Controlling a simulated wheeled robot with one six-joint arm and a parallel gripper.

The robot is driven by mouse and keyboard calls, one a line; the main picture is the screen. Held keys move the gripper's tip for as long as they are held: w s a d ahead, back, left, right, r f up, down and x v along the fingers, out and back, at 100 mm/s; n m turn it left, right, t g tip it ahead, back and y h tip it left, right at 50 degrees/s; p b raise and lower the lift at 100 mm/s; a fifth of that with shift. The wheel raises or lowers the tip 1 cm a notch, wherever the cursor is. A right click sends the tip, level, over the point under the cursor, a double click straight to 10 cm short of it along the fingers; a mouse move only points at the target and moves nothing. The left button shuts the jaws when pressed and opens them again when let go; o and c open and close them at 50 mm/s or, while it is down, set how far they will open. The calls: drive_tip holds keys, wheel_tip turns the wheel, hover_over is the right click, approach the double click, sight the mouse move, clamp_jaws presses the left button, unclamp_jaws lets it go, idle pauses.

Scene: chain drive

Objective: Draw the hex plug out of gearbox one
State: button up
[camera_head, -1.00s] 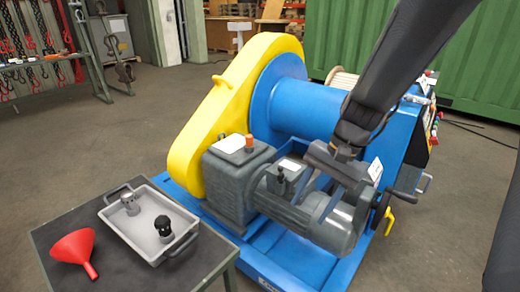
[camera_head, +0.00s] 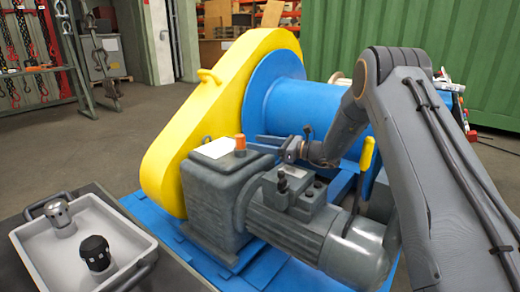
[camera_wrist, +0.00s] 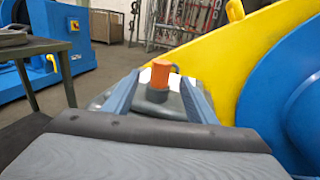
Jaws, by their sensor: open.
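The gearbox (camera_head: 215,195) is a dark grey block in front of the yellow chain guard. An orange-topped plug (camera_head: 240,142) with a dark lower body stands upright on its top, and it also shows in the wrist view (camera_wrist: 160,75). I take this as the hex plug; its hex shape is too small to tell. My gripper (camera_head: 260,143) is open and level, its blue fingers pointing left at the plug. In the wrist view the plug appears between the two fingertips (camera_wrist: 160,88), with gaps on both sides. I cannot tell whether it is fully between them in depth.
The yellow chain guard (camera_head: 215,110) rises behind the gearbox, beside the blue drum (camera_head: 300,115). A grey motor (camera_head: 320,235) adjoins the gearbox at right. A grey tray (camera_head: 35,255) with a silver fitting (camera_head: 60,215) and a black fitting (camera_head: 97,252) sits at lower left.

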sight(244, 140)
drive_tip(key=shift+b+x, duration=0.85)
drive_tip(key=shift+x, duration=3.1)
drive_tip(key=shift+r, duration=0.1)
drive_tip(key=c, duration=1.1)
